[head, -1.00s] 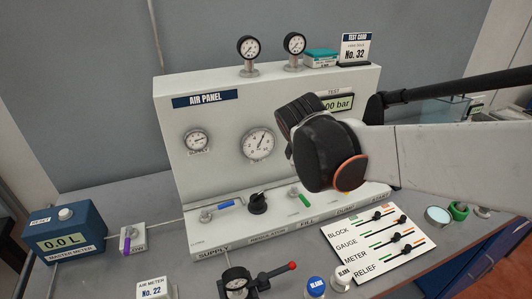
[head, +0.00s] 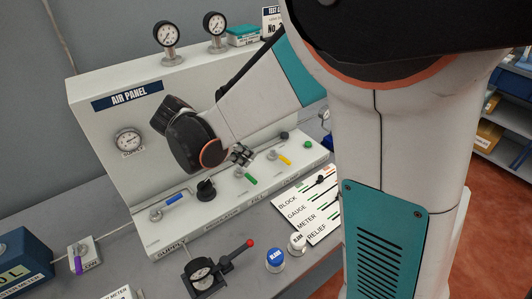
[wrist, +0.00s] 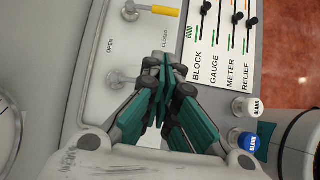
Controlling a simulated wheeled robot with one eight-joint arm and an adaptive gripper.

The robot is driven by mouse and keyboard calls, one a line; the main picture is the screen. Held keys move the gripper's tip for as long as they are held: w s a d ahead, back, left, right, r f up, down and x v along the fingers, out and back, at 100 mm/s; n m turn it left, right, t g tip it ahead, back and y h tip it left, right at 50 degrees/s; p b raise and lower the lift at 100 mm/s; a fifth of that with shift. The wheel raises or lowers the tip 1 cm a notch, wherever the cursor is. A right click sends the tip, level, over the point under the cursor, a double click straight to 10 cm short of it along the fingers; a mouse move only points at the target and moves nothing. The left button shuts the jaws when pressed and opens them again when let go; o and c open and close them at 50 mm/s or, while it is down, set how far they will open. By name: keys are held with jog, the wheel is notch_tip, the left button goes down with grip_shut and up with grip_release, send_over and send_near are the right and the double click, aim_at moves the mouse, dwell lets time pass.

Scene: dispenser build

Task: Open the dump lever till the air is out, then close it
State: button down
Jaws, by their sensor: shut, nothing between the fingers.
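The dump lever is the yellow handle (head: 283,158) on the panel's front ledge, behind the DUMP label. It also shows at the top of the wrist view (wrist: 165,11), pointing right, on the same side as the CLOSED marking. My gripper (head: 242,155) is shut and empty above the ledge, left of the yellow lever and close to the green FILL lever (head: 247,177). In the wrist view, the closed fingers (wrist: 165,62) lie below the yellow lever, apart from it in the picture. They hide the handle of the lower valve (wrist: 120,78). My arm hides the test readout and large gauge.
The blue supply lever (head: 172,199) and black regulator knob (head: 206,189) stand left along the ledge. The white slider board (head: 305,205) lies in front at right.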

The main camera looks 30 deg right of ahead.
aim_at(281, 157)
jog(key=b+x, duration=0.3)
jog(key=x, duration=0.7)
jog(key=shift+d+f, duration=0.2)
jog(key=shift+w+d+f+b, duration=0.15)
jog(key=shift+d+b, duration=0.4)
jog(key=shift+d, duration=0.65)
jog(key=shift+w+d, duration=0.15)
jog(key=shift+d, duration=0.45)
